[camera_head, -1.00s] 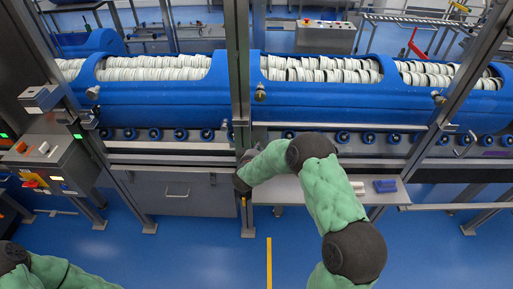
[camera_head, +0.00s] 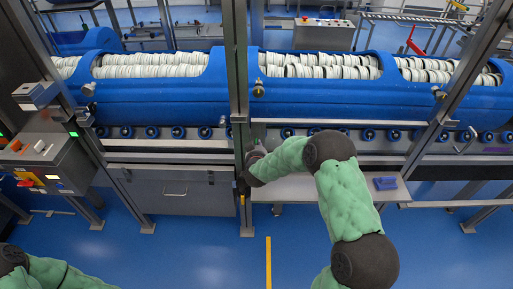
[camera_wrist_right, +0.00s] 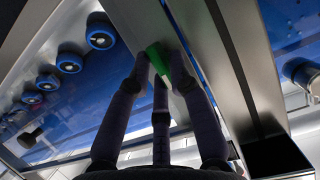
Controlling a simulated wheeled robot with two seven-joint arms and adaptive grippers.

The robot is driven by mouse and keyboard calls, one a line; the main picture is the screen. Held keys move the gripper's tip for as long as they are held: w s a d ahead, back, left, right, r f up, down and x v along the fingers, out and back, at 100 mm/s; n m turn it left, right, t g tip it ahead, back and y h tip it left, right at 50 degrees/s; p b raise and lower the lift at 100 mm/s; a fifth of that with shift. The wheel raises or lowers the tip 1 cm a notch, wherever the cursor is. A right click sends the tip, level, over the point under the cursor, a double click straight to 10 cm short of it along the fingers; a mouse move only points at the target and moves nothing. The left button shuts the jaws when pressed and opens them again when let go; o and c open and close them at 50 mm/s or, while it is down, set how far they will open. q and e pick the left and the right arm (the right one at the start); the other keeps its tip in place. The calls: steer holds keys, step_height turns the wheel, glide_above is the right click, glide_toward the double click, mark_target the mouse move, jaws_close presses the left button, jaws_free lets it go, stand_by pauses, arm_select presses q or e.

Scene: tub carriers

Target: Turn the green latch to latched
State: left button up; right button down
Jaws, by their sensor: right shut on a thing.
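The green latch (camera_wrist_right: 176,68) shows in the right wrist view, on a grey metal post. My right gripper (camera_wrist_right: 160,62) has its dark fingers shut around the latch, which partly hide it. The latch's exact angle is hard to tell. In the head view my right arm reaches to the middle post (camera_head: 241,100), and I cannot make out the latch there. My left arm shows only at the lower left corner of the head view, and its gripper is out of view.
Blue tub carriers (camera_head: 150,92) full of white rings stand behind the posts, above a row of rollers. A control box (camera_head: 45,160) stands at left. The blue floor in front is open.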

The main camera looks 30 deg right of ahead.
steer(key=shift+d+r, duration=0.15)
steer(key=shift+d, duration=0.05)
steer(key=c, duration=1.4)
jaws_free()
steer(key=shift+o, duration=0.2)
steer(key=v, duration=1.2)
steer(key=shift+f, duration=0.2)
